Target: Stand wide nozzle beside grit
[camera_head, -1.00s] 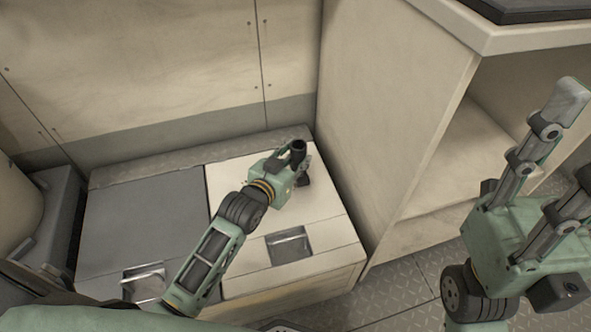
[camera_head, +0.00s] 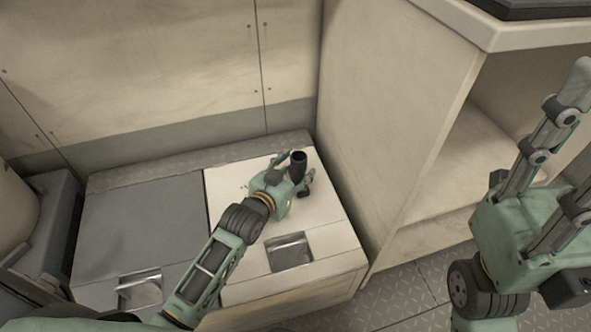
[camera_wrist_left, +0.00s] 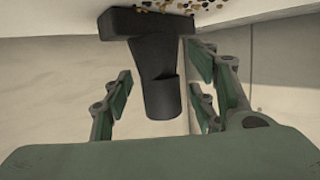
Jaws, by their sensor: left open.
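The wide nozzle (camera_head: 299,165) is a dark tube with a broad, flat foot. It stands upright on the white locker lid (camera_head: 233,178). In the left wrist view, the nozzle (camera_wrist_left: 161,90) has its foot against the pale surface at the top of the picture. Grit (camera_wrist_left: 180,5), gold and dark specks, lies on that surface close to the foot. My left gripper (camera_head: 300,168) is open, its fingers on either side of the nozzle with visible gaps. My right gripper (camera_head: 577,150) is at the right edge, fingers spread and empty; one fingertip is cut off.
A grey lid (camera_head: 140,225) lies left of the white one, each with a recessed metal latch. A tall cabinet side (camera_head: 385,120) rises just right of the white lid, with an open shelf beyond. The wall closes the back.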

